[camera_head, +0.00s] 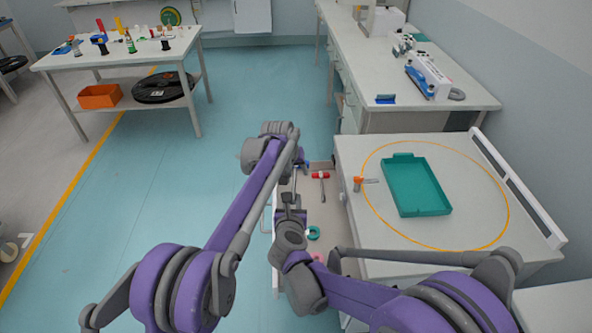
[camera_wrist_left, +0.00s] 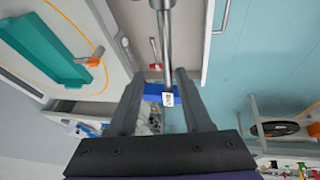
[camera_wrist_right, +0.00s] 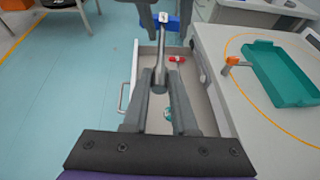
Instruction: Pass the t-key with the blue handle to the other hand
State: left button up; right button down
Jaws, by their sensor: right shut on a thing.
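The t-key has a blue handle (camera_wrist_left: 154,92) and a grey metal shaft (camera_wrist_right: 160,62). My right gripper (camera_wrist_right: 160,88) is shut on the shaft and holds the key in the air above an open drawer. My left gripper (camera_wrist_left: 158,74) has its fingers spread on either side of the blue handle. The handle fills most of the gap; a firm grip does not show. The handle also shows in the right wrist view (camera_wrist_right: 172,23), at the left gripper's fingers. In the head view the key is small and partly hidden by my arms.
Below is the open drawer (camera_wrist_right: 203,88) with a red-handled tool (camera_head: 320,175) and a green ring (camera_head: 313,233). On the worktop at right are a teal tray (camera_head: 418,208) inside an orange circle and an orange-handled tool (camera_head: 358,183). A table (camera_head: 120,58) with small items stands far left.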

pick_arm(q)
jog(key=c, duration=0.7)
jog(key=shift+d, duration=0.1)
grip_shut()
pick_arm(e)
jog(key=shift+a, duration=0.1)
jog(key=c, duration=0.6)
grip_release()
